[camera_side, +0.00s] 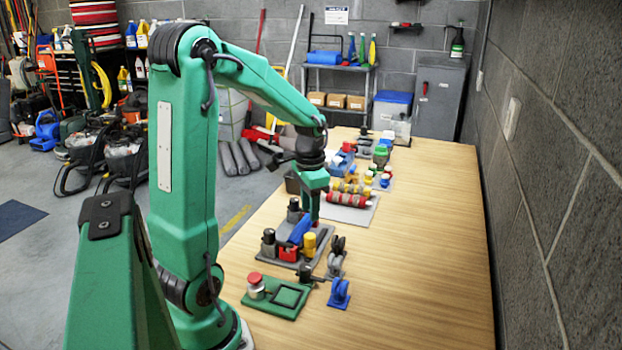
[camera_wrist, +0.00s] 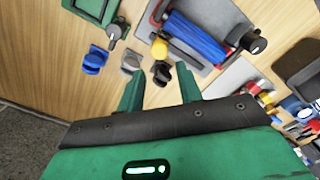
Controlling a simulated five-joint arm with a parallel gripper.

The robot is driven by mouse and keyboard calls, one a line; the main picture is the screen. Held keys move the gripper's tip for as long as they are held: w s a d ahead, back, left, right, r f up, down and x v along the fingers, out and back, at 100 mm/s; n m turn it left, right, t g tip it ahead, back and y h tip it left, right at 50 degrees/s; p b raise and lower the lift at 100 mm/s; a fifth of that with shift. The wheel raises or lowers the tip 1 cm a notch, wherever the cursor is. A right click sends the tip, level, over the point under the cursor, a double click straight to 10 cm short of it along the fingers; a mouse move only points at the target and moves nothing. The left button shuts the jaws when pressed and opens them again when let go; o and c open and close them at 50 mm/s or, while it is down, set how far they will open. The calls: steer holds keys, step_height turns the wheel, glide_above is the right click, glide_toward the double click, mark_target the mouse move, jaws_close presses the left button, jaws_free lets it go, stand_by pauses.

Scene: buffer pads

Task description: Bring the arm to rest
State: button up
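My green gripper (camera_side: 314,192) hangs from the bent arm above the bench, over the far end of the dark grey pad (camera_side: 318,240). That pad carries a blue bar (camera_side: 300,230), a yellow knob (camera_side: 310,244) and black knobs. The blue bar (camera_wrist: 195,36) and yellow knob (camera_wrist: 159,48) lie beyond the fingertips there. The fingertips' height above the bench is hard to tell.
A green plate (camera_side: 287,304) with a red-topped knob and a small blue piece (camera_side: 339,293) are nearer the camera. A light plate (camera_side: 350,212) with red and yellow rollers lies beyond. The wooden bench (camera_side: 430,240) is clear on the right, up to the block wall.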

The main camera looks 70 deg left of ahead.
stand_by(0.3)
steer(key=s+d+r+t, duration=0.2)
steer(key=d+r, duration=0.3)
steer(key=d, duration=0.4)
steer(key=s+d+r+t, duration=0.3)
steer(key=s+d+r, duration=0.2)
steer(key=d, duration=0.5)
steer(key=shift+r+t, duration=0.25)
steer(key=shift+t, duration=0.05)
